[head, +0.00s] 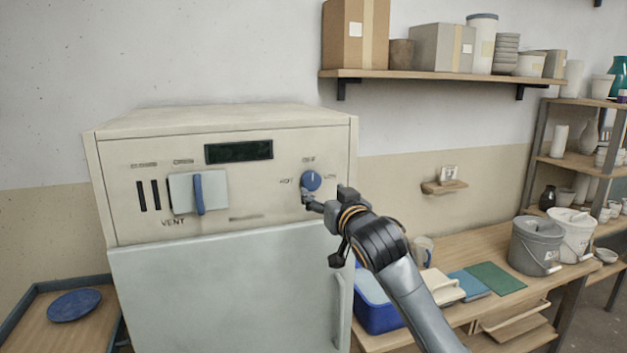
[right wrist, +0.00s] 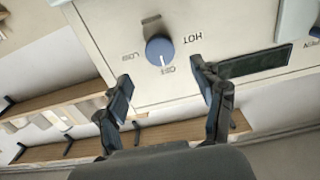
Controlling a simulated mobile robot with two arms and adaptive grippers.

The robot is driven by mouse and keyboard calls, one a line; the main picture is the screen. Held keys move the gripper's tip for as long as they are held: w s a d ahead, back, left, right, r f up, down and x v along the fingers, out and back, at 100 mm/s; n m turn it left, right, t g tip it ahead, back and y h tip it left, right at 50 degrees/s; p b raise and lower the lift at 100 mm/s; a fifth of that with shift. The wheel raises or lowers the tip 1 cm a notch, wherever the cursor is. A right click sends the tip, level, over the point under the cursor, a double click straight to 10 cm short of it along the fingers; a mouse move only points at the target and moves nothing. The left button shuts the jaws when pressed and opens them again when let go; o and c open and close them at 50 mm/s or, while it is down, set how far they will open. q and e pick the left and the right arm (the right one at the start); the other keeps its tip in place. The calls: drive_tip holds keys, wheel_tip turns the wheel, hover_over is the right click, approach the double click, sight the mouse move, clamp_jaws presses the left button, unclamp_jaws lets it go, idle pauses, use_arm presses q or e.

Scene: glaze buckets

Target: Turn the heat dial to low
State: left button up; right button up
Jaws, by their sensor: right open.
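The heat dial (head: 311,180) is a round blue knob on the cream front panel of the kiln-like box (head: 230,225). Labels OFF, HOT and LOW surround it, with OFF above, HOT left and LOW right in the head view. Its white mark points at OFF. The dial also shows in the right wrist view (right wrist: 159,48). My right gripper (head: 308,198) is just in front of and below the dial. In the right wrist view its two fingers (right wrist: 161,80) are spread apart with nothing between them, the dial lying beyond the tips. My left gripper is not in view.
A blue vent slider (head: 198,194) and a dark display (head: 239,152) share the panel. The door handle (head: 342,308) is below the dial. A workbench with a blue bin (head: 378,312) and buckets (head: 536,245) is at right. A shelf (head: 430,75) hangs above.

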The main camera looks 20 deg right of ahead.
sight(313, 182)
drive_tip(key=w+p, duration=0.1)
drive_tip(key=w, duration=0.6)
drive_tip(key=shift+w+a+p, duration=0.1)
drive_tip(key=shift+w+p, duration=0.2)
drive_tip(key=shift+w, duration=0.1)
drive_tip(key=c, duration=1.2)
